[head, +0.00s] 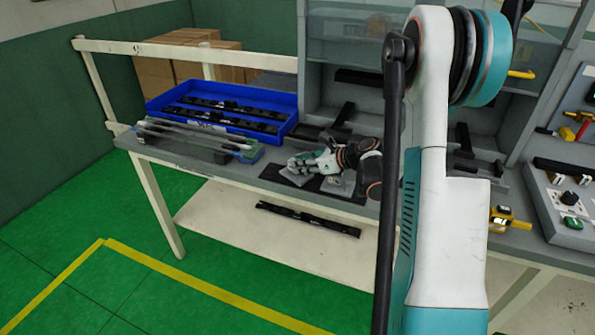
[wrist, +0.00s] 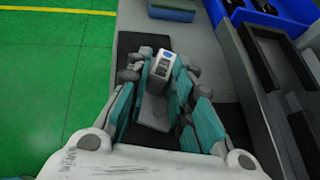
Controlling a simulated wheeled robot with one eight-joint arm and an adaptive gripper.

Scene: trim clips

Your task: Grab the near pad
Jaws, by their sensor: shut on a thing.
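Two grey pads lie on a black mat (head: 270,174) on the bench in the head view, a left pad (head: 294,177) and a right pad (head: 338,187). My gripper (head: 302,164) is low over the mat, with its fingers at the left pad. In the wrist view my gripper (wrist: 160,95) has its teal fingers closed around a grey pad (wrist: 155,110). A pale grey piece with a blue mark (wrist: 162,66) shows between the fingertips. The fingers hide much of the held pad. I cannot tell whether it still touches the mat.
A blue tray (head: 285,100) with black trim strips stands at the back left. Long pale strips on a holder (head: 195,135) lie in front of it. A black strip (head: 308,218) lies on the lower shelf. Yellow tools (head: 510,218) are at the right. Grey racks rise behind.

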